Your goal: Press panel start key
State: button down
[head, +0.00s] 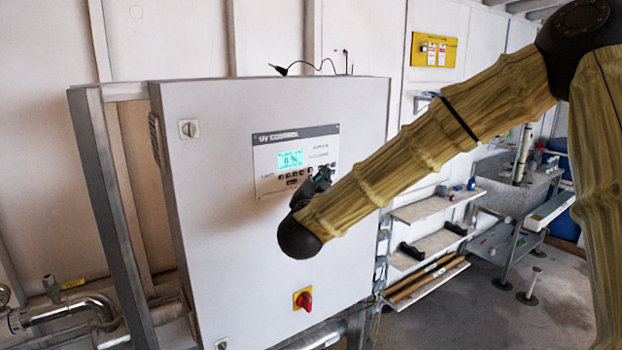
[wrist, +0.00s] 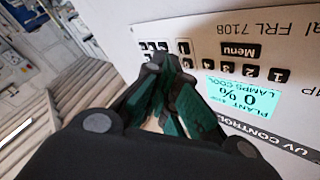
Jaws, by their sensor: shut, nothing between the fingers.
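The control panel (head: 268,153) is a pale plate with a lit cyan display (head: 290,159) and a row of small dark keys, set on the front of a grey cabinet. In the wrist view the panel (wrist: 285,42) appears upside down, with its display (wrist: 238,99) and black keys. My gripper (head: 323,174) is shut and empty, its tips at the right end of the key row. In the wrist view my gripper (wrist: 157,65) covers some keys beside the Menu key (wrist: 240,50). I cannot tell whether the tips touch the panel. The start key's label is not readable.
The grey cabinet (head: 215,250) carries a red rotary switch (head: 304,300) on a yellow plate below the panel. Shelves (head: 435,207) with tools stand to the right. Metal pipes (head: 70,310) run at lower left. Open floor (head: 480,310) lies at right.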

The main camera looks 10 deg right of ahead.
jog(key=shift+w, duration=0.2)
dwell(0.3)
jog(key=shift+w+a, duration=0.15)
jog(key=shift+w, duration=0.05)
jog(key=shift+w+a, duration=0.1)
jog(key=shift+w, duration=0.15)
dwell(0.7)
jog(key=shift+s+b, duration=0.15)
jog(key=shift+b, duration=0.15)
jog(key=shift+s+d, duration=0.25)
jog(key=shift+s, duration=0.3)
jog(key=s, duration=0.1)
jog(key=s+d+b, duration=0.1)
jog(key=s, duration=0.2)
jog(key=shift+s+d, duration=0.35)
dwell(0.7)
